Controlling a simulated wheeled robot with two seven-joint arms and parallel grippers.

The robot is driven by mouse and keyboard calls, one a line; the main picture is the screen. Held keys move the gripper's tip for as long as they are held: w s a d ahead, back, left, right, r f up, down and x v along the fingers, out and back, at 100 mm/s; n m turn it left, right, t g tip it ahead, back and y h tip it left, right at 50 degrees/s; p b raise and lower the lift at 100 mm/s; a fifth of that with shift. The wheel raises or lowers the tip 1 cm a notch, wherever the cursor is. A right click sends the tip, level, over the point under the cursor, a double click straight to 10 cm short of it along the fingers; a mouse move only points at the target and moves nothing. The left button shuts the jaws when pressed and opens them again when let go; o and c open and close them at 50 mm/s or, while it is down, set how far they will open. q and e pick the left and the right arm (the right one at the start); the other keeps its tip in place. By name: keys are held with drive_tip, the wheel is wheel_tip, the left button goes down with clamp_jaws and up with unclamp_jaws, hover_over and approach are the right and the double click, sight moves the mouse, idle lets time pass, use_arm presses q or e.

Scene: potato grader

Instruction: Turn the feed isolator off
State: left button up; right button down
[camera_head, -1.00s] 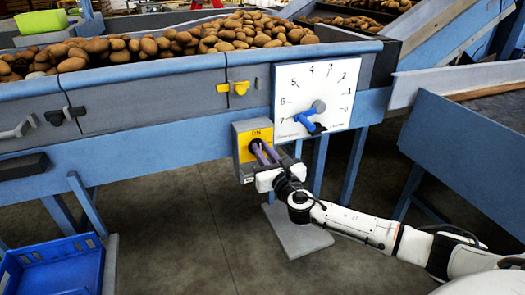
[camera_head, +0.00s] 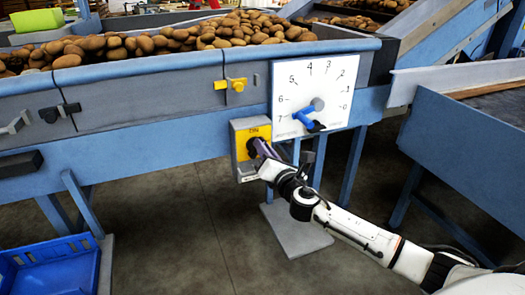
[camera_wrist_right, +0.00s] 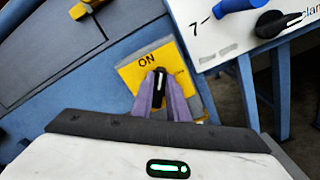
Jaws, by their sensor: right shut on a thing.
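The feed isolator is a grey box with a yellow plate (camera_head: 241,137) marked ON, fixed under the front edge of the potato hopper. It also shows in the right wrist view (camera_wrist_right: 130,78), where its dark rotary knob (camera_wrist_right: 158,84) sits between my fingers. My right gripper (camera_head: 256,147) reaches it from the lower right and is shut on the knob. Its two purple fingers (camera_wrist_right: 160,98) stand on either side of the knob in the wrist view. The knob's white mark looks roughly upright in that view, and the fingers hide part of the plate. My left gripper is not in view.
A white dial board (camera_head: 312,92) with numbers and a blue lever (camera_head: 305,119) is just right of the isolator. A yellow latch (camera_head: 237,85) is above it. Potatoes (camera_head: 150,45) fill the hopper. A blue crate (camera_head: 50,268) stands lower left. Open floor lies below.

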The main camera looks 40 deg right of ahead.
drive_tip(key=shift+s+d+f+m+b, duration=0.1)
drive_tip(key=shift+f+m+b, duration=0.15)
drive_tip(key=shift+m, duration=1.55)
drive_tip(key=shift+w+d+f+m+b, duration=0.1)
drive_tip(key=shift+d+f+m+b, duration=0.15)
drive_tip(key=shift+m, duration=1.55)
drive_tip(key=shift+s+f+m+b, duration=0.15)
drive_tip(key=shift+f+m, duration=0.15)
drive_tip(key=shift+m, duration=1.5)
drive_tip(key=c, duration=1.7)
unclamp_jaws()
drive_tip(key=p+v, duration=0.1)
drive_tip(key=v, duration=0.9)
drive_tip(key=shift+s, duration=0.15)
